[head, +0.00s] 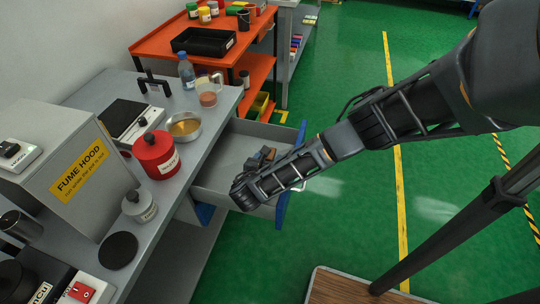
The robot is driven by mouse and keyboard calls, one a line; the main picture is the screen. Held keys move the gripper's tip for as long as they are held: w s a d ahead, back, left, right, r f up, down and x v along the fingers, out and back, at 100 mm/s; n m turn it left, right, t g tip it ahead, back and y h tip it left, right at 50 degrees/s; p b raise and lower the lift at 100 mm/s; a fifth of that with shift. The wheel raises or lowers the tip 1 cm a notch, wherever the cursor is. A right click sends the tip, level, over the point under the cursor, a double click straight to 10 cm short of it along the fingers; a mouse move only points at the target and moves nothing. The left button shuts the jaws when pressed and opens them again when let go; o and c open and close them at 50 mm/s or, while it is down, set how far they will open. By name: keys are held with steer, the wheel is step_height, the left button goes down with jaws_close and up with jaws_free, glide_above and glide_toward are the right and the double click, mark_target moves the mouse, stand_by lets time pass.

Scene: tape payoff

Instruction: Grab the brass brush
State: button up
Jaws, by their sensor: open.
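My gripper (243,193) is at the lower end of my arm, over the front part of an open grey drawer (222,160). It is open; its fingertips are mostly hidden from this side. No brush shows clearly elsewhere.
The grey bench (200,130) left of the drawer holds a red pot (156,155), a metal pan (184,125), a beaker (208,94), a bottle (186,70) and a fume hood (65,165). An orange cart (150,43) stands behind.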

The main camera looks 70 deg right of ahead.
mark_target(271, 155)
steer(key=shift+x, duration=3.4)
steer(key=shift+w+f, duration=0.1)
steer(key=shift+w, duration=0.05)
steer(key=c, duration=1)
